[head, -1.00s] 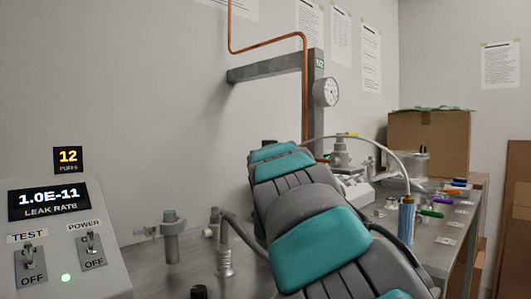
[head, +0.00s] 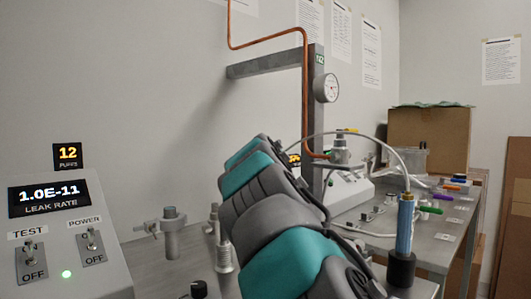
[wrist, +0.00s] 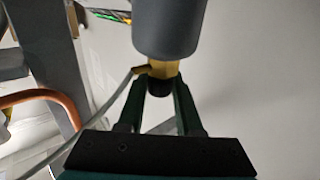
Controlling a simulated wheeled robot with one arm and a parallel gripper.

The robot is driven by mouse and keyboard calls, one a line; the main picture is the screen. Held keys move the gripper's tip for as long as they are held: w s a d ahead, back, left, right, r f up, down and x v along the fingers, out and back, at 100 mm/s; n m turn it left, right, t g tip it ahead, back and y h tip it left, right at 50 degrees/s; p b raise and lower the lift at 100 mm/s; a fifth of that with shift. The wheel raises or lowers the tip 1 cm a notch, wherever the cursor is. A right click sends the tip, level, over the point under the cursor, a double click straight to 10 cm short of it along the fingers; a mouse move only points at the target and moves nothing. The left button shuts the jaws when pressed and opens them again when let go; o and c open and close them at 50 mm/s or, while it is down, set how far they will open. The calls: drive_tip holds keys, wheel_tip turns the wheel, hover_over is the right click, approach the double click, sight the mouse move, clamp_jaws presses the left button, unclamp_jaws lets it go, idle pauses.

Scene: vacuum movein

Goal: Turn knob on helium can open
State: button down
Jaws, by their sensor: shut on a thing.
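In the wrist view a grey cylinder, which looks like the helium can (wrist: 168,28), comes in from the top edge. A brass-yellow valve (wrist: 163,70) is at its end, with a small black knob (wrist: 159,87) on it. My gripper (wrist: 160,84) has its two green fingers on either side of the black knob and is shut on it. A thin grey hose (wrist: 112,98) runs from the left side of the valve. In the head view my arm hides the can, the knob and my gripper.
A blue cylinder (head: 405,225) in a black holder stands right of my arm, with a hose arching to it. A leak-rate panel (head: 60,235) is at left. A grey post with a gauge (head: 326,88) and a cardboard box (head: 430,140) stand behind.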

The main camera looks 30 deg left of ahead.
drive_tip(key=shift+r, duration=0.1)
drive_tip(key=c, duration=0.6)
unclamp_jaws()
drive_tip(key=shift+b+v, duration=1.25)
drive_tip(key=shift+v, duration=2.7)
